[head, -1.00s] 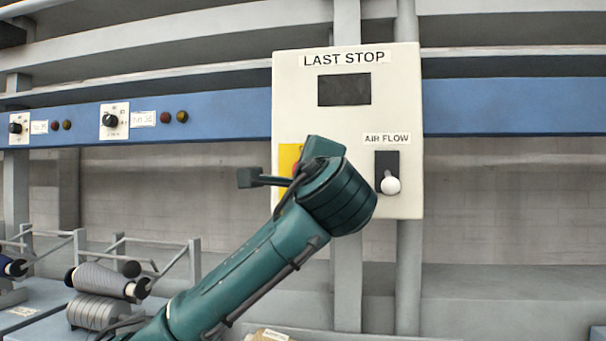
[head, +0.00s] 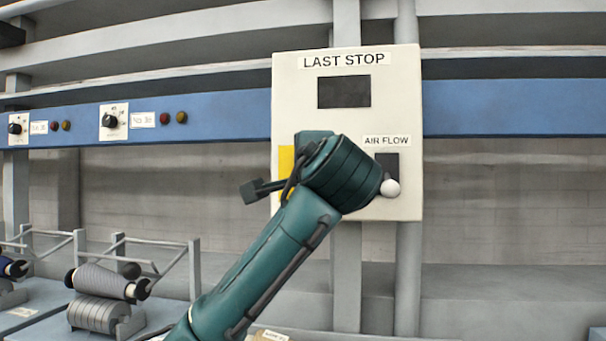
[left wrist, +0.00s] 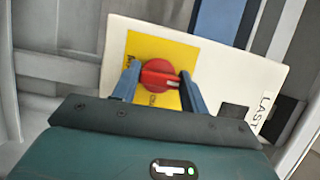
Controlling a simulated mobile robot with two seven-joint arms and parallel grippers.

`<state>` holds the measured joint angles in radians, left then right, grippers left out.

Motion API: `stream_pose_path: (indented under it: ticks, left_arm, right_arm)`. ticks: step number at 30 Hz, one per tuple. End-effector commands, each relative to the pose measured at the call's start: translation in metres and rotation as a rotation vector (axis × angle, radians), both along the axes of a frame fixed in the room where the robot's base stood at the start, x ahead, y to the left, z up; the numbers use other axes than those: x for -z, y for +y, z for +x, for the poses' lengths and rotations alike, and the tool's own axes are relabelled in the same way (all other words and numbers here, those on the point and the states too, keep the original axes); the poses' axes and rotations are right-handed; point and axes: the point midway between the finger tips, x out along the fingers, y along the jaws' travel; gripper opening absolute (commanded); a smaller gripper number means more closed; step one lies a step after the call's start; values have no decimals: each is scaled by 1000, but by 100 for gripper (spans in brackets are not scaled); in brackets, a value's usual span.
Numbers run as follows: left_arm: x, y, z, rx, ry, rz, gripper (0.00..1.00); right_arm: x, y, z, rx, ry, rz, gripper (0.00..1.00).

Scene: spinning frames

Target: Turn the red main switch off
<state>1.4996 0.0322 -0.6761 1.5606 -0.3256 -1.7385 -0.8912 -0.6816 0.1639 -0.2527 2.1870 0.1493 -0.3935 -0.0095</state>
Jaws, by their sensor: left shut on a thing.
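The red main switch (left wrist: 157,76) is a round red knob with a grip bar and a white mark, on a yellow plate (left wrist: 143,47) of the cream panel (head: 348,220). In the left wrist view my left gripper (left wrist: 158,86) has one finger on each side of the knob and is shut on its bar. The white mark points toward the right finger. In the head view my left wrist hides the knob and the fingertips; only a strip of the yellow plate (head: 286,158) shows. My right gripper is in neither view.
The panel also carries a dark display (head: 344,91) and an AIR FLOW lever with a white ball (head: 390,188), close to the right of my wrist. A blue rail (head: 500,107) runs behind.

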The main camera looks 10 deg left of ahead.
Motion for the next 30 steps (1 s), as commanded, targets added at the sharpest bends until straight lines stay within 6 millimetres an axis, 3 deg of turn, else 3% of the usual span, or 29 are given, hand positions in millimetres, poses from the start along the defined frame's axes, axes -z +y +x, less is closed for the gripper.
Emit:
stream_pose_path:
  ticks: [4, 5, 12, 23, 30]
  left_arm:
    - [0, 1, 0, -2, 0, -4, 21]
    - [0, 1, 0, -2, 0, -4, 44]
    - [0, 0, 0, -1, 0, -2, 64]
    - [0, -3, -6, 2, -2, -1, 65]
    - [1, -21, -48, 6, -6, -2, 65]
  right_arm:
    - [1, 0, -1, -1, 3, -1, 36]
    - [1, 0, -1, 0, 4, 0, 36]
    - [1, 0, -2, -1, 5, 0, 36]
    - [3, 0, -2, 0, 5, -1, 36]
    - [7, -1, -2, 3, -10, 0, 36]
